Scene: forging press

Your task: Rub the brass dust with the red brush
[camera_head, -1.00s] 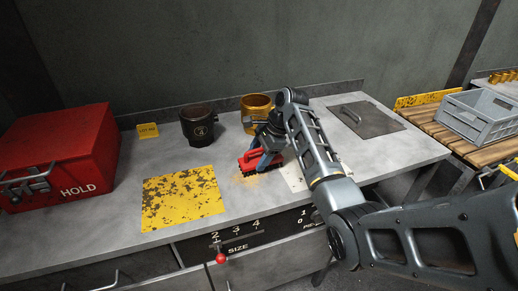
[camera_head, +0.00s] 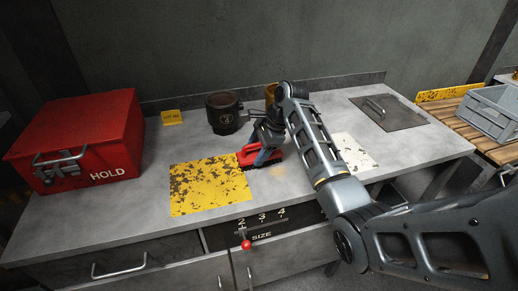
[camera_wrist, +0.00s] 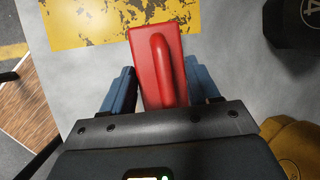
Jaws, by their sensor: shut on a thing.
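The red brush (camera_head: 248,155) has a raised handle and dark bristles on its underside. My gripper (camera_head: 264,154) is shut on it, with one blue finger on each side of the brush in the wrist view (camera_wrist: 160,76). The brush (camera_wrist: 155,45) is low at the bench top, its front end at the right edge of the yellow worn patch. The brass dust (camera_head: 278,171) shows as a faint golden smear on the grey bench, just right of the brush. Part of it may be hidden by my gripper; I cannot make it out in the wrist view.
The yellow worn patch (camera_head: 208,190) lies on the bench (camera_head: 110,220). A dark mug (camera_head: 223,113) and a brass mug (camera_head: 270,93) stand behind the brush. A red HOLD box (camera_head: 85,135) is at left. A speckled white plate (camera_head: 352,150) lies right of my forearm.

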